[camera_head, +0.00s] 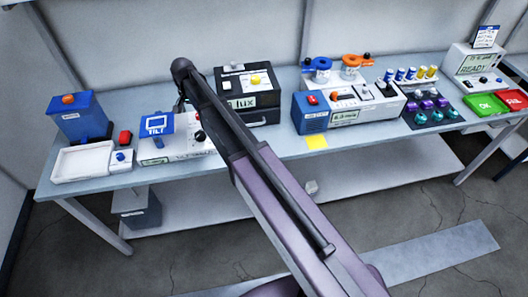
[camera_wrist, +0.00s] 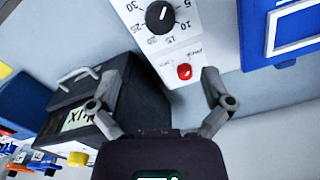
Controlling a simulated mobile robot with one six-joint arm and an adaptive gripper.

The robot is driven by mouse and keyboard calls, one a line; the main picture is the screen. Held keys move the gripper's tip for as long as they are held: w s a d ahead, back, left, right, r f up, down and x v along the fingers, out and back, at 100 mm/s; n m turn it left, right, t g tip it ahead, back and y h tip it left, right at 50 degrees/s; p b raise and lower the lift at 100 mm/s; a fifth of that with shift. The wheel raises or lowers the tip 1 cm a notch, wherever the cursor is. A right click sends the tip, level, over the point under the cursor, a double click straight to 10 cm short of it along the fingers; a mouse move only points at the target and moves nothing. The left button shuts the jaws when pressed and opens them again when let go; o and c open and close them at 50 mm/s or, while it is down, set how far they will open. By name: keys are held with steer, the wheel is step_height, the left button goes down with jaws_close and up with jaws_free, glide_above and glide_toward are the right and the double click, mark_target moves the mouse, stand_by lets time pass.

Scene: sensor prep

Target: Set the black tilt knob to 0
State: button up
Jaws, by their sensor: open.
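The black tilt knob (camera_wrist: 160,17) is at the top of the wrist view, on a white panel with a printed dial. Numbers from 5 to 30 show around it; the 0 mark is outside the frame. A short white line shows on the knob, but I cannot tell its exact reading.
A black lux box (camera_head: 247,98) stands right of the tilt unit. A yellow note (camera_head: 316,142) lies at the table's front edge. My arm crosses the middle of the head view.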

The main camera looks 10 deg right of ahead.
steer(key=s+d+f+n+b, duration=0.2)
steer(key=s+d+f+b, duration=0.1)
steer(key=s+d, duration=0.7)
steer(key=s+d+f+n+b, duration=0.2)
steer(key=s+d+f+b, duration=0.2)
steer(key=s+d, duration=0.7)
steer(key=shift+s+d, duration=0.3)
steer(key=shift+d, duration=0.05)
stand_by(0.3)
stand_by(0.3)
steer(key=s+d, duration=0.1)
steer(key=s, duration=0.2)
steer(key=shift+d+n, duration=0.35)
steer(key=shift+n, duration=0.05)
